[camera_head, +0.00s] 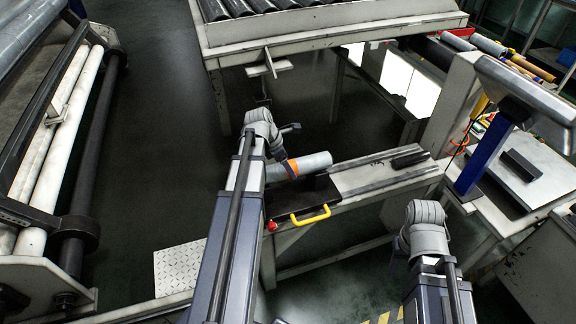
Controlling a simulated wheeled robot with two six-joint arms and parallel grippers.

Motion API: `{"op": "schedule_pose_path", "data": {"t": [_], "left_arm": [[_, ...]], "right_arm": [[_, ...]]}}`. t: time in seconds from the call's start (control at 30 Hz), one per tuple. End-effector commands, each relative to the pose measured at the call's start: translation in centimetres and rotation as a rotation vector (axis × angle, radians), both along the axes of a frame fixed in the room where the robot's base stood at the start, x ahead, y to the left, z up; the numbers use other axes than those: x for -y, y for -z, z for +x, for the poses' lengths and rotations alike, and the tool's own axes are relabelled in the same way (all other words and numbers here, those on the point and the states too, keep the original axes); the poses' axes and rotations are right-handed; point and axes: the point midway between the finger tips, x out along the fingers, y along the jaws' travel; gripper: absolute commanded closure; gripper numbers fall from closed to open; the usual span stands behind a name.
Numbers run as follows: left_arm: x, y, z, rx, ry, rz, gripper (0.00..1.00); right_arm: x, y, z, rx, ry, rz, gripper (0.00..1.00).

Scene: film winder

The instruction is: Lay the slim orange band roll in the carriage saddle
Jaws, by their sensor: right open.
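A pale grey roll with an orange band (313,163) lies nearly level at the near left end of the rail bench. It is along the back of the dark carriage (307,192) with the yellow handle; I cannot tell whether it rests in the saddle. My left gripper (284,141) is just above and left of the roll's orange band. Its fingers are small and dark, and I cannot make out contact. My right gripper (398,244) is open, low at the right of the carriage and apart from the roll, its fingers partly hidden by its wrist.
The rail bench (375,177) runs back right, with a dark block (409,159) on it. More rolls (487,45) lie on a rack at the back right. A blue post with a screen (520,85) stands right. A large roller frame (45,150) fills the left. Dark floor (165,150) is clear between.

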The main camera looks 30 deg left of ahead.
Motion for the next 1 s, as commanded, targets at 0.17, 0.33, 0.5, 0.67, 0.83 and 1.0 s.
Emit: {"op": "schedule_pose_path", "data": {"t": [0.17, 0.33, 0.5, 0.67, 0.83, 1.0], "left_arm": [[0.0, 0.5, 0.0, 0.001, 0.000, -0.001, 1.00], [0.0, 1.0, 0.0, 0.001, 0.000, -0.001, 1.00], [0.0, 1.1, 0.0, 0.001, 0.000, -0.001, 0.14], [0.0, 1.1, 0.0, 0.000, 0.000, 0.000, 0.00], [0.0, 1.1, 0.0, -0.001, 0.000, 0.001, 0.00], [-0.1, 0.6, -0.1, 0.000, 0.000, 0.000, 0.00]], "right_arm": [[0.0, 0.5, 0.0, 0.000, 0.000, 0.000, 0.50], [0.0, 1.0, 0.0, 0.000, 0.000, 0.000, 0.50], [0.0, 1.1, 0.0, 0.000, 0.000, 0.000, 0.50], [0.0, 1.1, 0.0, 0.000, 0.000, 0.000, 0.50], [0.0, 1.1, 0.0, 0.000, 0.000, 0.000, 0.50], [0.0, 0.6, 0.0, 0.000, 0.000, 0.000, 0.50]]}}
